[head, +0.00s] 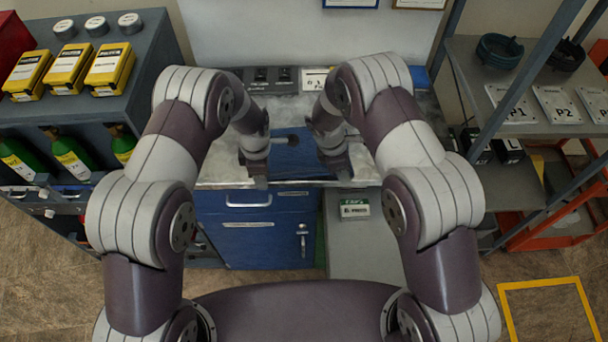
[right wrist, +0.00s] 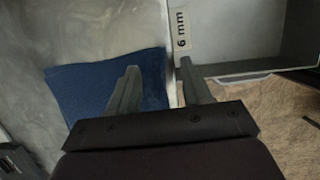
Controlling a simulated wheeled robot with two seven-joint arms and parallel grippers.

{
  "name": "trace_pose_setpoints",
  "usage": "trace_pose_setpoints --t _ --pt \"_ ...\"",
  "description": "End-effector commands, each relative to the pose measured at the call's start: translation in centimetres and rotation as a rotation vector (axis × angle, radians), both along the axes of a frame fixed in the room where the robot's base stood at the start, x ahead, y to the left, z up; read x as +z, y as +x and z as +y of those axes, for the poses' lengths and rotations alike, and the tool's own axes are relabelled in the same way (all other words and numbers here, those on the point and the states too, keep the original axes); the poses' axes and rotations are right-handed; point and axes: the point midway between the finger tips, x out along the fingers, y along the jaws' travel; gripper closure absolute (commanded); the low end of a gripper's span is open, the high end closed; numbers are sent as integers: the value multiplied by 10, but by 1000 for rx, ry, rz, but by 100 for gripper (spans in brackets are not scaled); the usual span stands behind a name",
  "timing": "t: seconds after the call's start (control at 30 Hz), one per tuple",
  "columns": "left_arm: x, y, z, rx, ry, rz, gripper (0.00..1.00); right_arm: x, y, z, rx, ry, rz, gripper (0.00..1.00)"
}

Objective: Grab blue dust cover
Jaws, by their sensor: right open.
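The blue dust cover (head: 292,160) lies flat on the grey workbench top in the head view, between my two grippers. It also shows in the right wrist view (right wrist: 85,95), left of and partly behind the left finger. My right gripper (right wrist: 158,68) is open and empty; one finger is over the cover's edge and the other is past the bench edge. In the head view my right gripper (head: 341,168) is at the cover's right side. My left gripper (head: 255,172) is at the cover's left side; its finger gap cannot be made out.
Blue drawers (head: 255,230) are under the bench. A grey surface (head: 362,240) with a green-and-white box (head: 355,208) is lower right. Shelves (head: 480,60) stand right, a cabinet with yellow cases (head: 68,68) left.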

Motion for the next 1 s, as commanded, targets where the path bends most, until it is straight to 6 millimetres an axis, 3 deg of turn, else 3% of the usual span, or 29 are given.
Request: trace_pose_setpoints --t 0.17,0.47,0.87,1.0 --pt "0 0 0 0 0 0 53 -5 0 0 0 0 1 53" --pt "0 0 0 0 0 0 100 -5 -1 0 -1 0 2 100" --pt "1 0 0 0 0 0 100 -4 -1 0 -1 0 2 100" --pt "11 0 0 0 0 -1 100 6 0 0 0 0 1 100"
